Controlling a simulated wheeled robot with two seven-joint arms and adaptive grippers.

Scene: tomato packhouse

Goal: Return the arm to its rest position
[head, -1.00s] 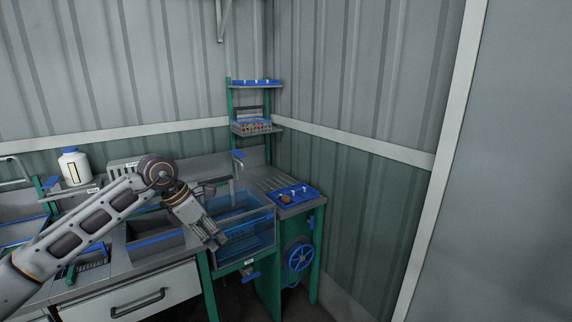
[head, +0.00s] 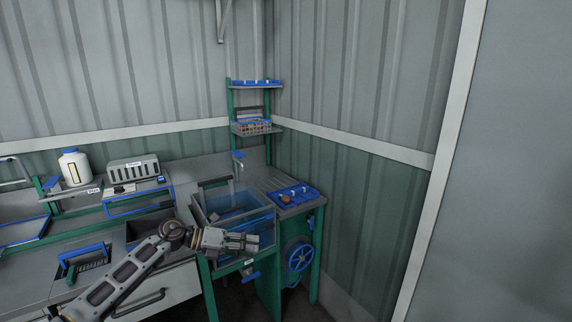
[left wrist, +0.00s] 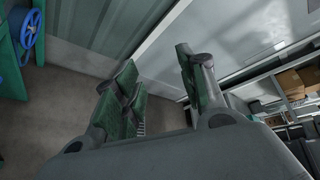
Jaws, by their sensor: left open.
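My left arm comes in from the lower left in the head view. My left gripper (head: 257,242) is in front of the clear-walled blue tank and points to the right. In the left wrist view the two green-padded fingers of my left gripper (left wrist: 160,90) stand apart with nothing between them. The floor and wall show beyond them. My right gripper is in neither view.
The tank (head: 262,222) stands beside a drainboard with a blue tray (head: 300,194) holding one round reddish item. A blue handwheel (head: 300,257) is below. Shelves with a crate (head: 252,127) stand behind. A white bottle (head: 75,167) is at left.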

